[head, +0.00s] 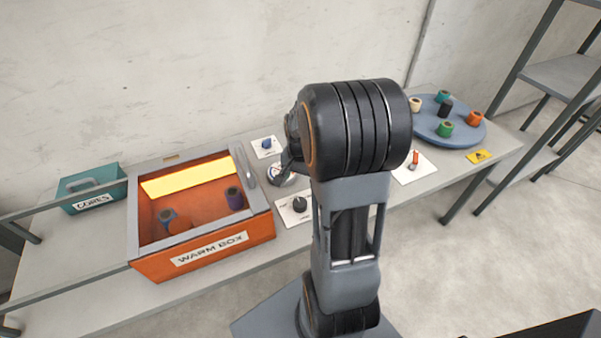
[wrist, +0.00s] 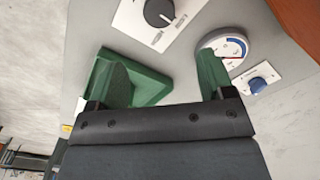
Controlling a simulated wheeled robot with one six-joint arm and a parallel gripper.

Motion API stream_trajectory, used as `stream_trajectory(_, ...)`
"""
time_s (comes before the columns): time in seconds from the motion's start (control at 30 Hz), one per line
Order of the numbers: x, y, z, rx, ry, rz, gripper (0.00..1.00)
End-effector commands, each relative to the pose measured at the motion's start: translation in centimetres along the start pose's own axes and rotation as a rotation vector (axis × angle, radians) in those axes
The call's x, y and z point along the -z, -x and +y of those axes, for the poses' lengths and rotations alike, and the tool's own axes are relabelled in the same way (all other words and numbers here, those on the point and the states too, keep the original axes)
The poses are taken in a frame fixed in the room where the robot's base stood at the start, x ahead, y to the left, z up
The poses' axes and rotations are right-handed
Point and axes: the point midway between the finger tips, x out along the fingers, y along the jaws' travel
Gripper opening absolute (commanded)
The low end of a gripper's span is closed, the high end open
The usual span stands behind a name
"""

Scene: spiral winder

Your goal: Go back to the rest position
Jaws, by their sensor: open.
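My gripper (wrist: 160,62) shows in the wrist view with its two green fingers spread wide apart. Nothing is held between them. It hangs over the grey bench (wrist: 205,25), near a panel with a black knob (wrist: 160,12) and a round gauge (wrist: 234,46). The right finger overlaps the gauge's edge in the picture. A flat green square piece (wrist: 148,84) shows behind the left finger; I cannot tell what it is. In the head view my arm stands in the middle and hides most of the gripper.
The open orange warm box (head: 215,252) holds several spools, left of my arm. A teal cores bin (head: 92,191) stands further left. A blue round turntable (head: 466,134) with several spools is at the right. A blue knob panel (head: 266,146) and a red switch panel (head: 415,172) sit on the bench.

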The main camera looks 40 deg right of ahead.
Motion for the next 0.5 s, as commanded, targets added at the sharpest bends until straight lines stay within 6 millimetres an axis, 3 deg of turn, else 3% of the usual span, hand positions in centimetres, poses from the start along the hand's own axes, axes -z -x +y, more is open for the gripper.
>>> stream_trajectory(0.2,-0.02,1.1,0.01,0.0,0.0,0.0,0.75)
stream_trajectory(0.5,-0.02,1.14,0.02,0.0,0.0,-0.001,0.75)
